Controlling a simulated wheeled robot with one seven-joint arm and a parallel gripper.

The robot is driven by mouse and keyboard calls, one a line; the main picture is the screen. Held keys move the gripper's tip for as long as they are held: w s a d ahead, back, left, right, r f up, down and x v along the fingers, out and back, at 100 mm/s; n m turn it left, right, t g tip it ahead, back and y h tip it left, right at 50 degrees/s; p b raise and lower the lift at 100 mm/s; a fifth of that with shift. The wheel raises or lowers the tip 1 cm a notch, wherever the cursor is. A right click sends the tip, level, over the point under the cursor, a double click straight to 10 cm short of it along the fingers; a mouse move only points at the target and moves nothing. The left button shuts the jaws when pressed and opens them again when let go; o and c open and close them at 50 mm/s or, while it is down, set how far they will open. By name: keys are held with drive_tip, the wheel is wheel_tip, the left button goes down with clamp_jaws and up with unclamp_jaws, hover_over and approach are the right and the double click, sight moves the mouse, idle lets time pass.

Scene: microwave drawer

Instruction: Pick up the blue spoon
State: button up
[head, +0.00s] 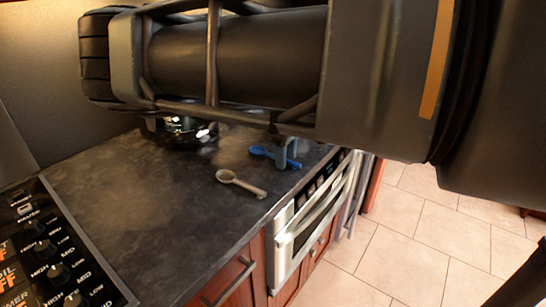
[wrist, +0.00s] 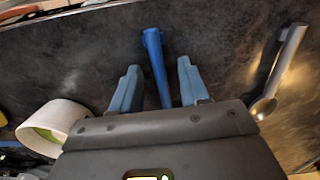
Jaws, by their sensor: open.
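The blue spoon (head: 262,152) lies on the dark countertop near its right edge, beyond the pale spoon, in the head view. One of my gripper's (head: 284,152) fingers covers part of it there. In the wrist view the blue spoon's handle (wrist: 154,52) runs between the two blue-grey fingers of my gripper (wrist: 158,66), with a gap on each side. The near end of the spoon is hidden behind the gripper body. My gripper is open and low over the spoon; I cannot tell its exact height.
A pale spoon (head: 240,184) lies nearby on the counter (head: 130,190) and shows at right in the wrist view (wrist: 283,65). A white round object (wrist: 52,125) is at left there. A glossy dark object (head: 180,131) stands behind, a stove (head: 55,260) front left.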

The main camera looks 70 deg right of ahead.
drive_tip(key=shift+f, duration=0.15)
drive_tip(key=shift+c, duration=0.3)
clamp_jaws()
